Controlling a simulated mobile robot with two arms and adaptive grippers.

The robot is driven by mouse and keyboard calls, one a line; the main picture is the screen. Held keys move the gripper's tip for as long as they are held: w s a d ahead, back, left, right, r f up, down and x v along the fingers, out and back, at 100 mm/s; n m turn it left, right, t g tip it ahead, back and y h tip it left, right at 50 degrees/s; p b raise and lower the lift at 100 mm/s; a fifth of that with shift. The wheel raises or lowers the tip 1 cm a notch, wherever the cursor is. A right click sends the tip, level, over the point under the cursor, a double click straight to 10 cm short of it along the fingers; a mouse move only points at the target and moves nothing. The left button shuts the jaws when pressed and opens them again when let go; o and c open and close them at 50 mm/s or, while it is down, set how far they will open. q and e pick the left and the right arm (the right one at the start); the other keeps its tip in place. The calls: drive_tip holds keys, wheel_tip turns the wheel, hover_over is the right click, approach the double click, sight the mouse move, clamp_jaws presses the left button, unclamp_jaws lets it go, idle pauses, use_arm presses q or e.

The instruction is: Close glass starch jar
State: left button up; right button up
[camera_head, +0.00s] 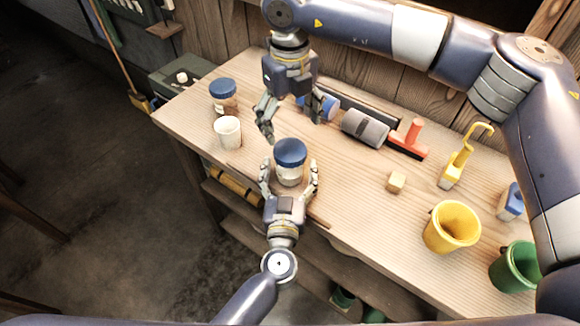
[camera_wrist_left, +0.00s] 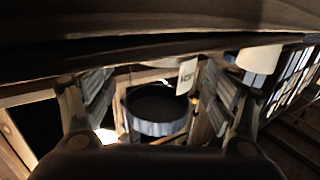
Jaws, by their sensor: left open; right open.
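A glass jar with pale contents (camera_head: 289,176) and a blue lid (camera_head: 290,152) stands upright near the front edge of the workbench. The lid sits on top; whether it is fastened I cannot tell. My left gripper (camera_head: 290,172) is open, with its fingers on either side of this jar; contact is unclear. In the left wrist view, the round dark-topped lid (camera_wrist_left: 156,108) shows between my left fingers. My right gripper (camera_head: 290,120) is open and empty, pointing down just behind and above the jar.
A second blue-lidded jar with brown contents (camera_head: 223,97) and a white cup (camera_head: 228,132) stand to the left. Behind lie a grey roller (camera_head: 364,128) and a red-handled tool (camera_head: 410,140).

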use_arm(q)
drive_tip(key=shift+w+d, duration=0.1)
drive_tip(key=shift+w, duration=0.8)
clamp_jaws()
use_arm(e)
drive_tip(key=n, duration=1.3)
drive_tip(key=shift+n, duration=0.3)
drive_tip(key=n, duration=1.3)
